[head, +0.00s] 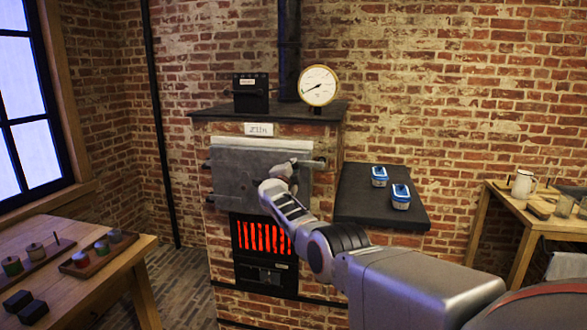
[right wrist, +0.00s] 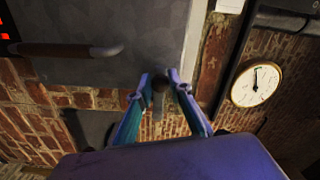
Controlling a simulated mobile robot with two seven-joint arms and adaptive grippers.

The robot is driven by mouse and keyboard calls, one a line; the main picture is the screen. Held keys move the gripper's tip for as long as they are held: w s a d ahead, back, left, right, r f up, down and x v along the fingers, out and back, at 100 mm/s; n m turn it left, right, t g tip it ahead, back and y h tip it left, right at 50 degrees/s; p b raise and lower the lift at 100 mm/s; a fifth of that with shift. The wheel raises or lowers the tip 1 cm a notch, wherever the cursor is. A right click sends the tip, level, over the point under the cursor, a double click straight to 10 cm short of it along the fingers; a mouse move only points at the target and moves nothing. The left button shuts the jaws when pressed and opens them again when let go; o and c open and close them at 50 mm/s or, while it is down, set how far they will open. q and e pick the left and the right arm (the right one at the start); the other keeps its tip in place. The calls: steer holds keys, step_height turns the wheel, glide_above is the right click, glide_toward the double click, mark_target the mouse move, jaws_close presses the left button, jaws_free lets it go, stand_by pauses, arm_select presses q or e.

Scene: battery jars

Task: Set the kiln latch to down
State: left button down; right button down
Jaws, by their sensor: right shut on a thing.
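The kiln (head: 259,130) is a brick block with a grey metal door (head: 240,160) and a glowing red grate (head: 262,238) below. My right gripper (head: 298,166) is at the right part of the door. In the right wrist view my right gripper (right wrist: 162,82) has its fingers closed around a dark rod end, seemingly the kiln latch (right wrist: 158,92). A short grey piece of the latch (head: 319,163) shows just right of the gripper in the head view. The rest is hidden, so I cannot tell the latch's setting. My left gripper is not in view.
A gauge (head: 318,86) and a black box (head: 251,92) stand on top. A wooden table (head: 120,255) with trays is at left, another (head: 487,225) at right.

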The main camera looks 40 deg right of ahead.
steer(key=shift+f, duration=0.15)
steer(key=c, duration=1.8)
jaws_free()
steer(key=shift+a, duration=0.15)
steer(key=shift+v, duration=3.65)
steer(key=shift+s, duration=0.1)
